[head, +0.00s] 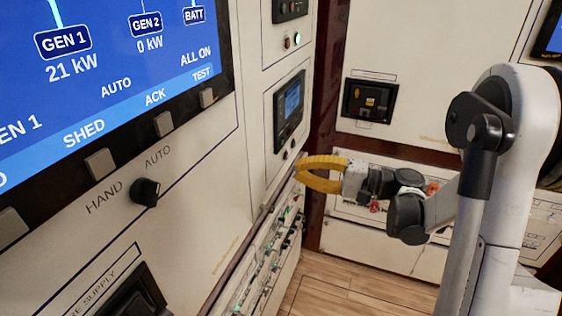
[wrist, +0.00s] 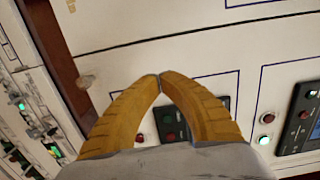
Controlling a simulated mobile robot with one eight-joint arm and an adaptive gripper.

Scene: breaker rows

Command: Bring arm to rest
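My gripper (head: 299,172) has curved yellow fingers and is held out in front of the cabinet wall on the left in the head view. The fingers bow outward and come together at their tips, with nothing seen between them. In the wrist view, my gripper (wrist: 160,77) also shows its two tips meeting, with cabinet panels behind. My arm (head: 425,208) reaches in from the right, bent, with its wrist roughly level. I cannot tell how far the fingertips are from the panel.
A large blue display (head: 95,75) and a black HAND/AUTO knob (head: 146,191) are on the left cabinet. A low breaker row (head: 268,255) lies beneath the gripper. A black device (head: 368,100) is on the back cabinet. Wooden floor (head: 345,292) shows clear below the arm.

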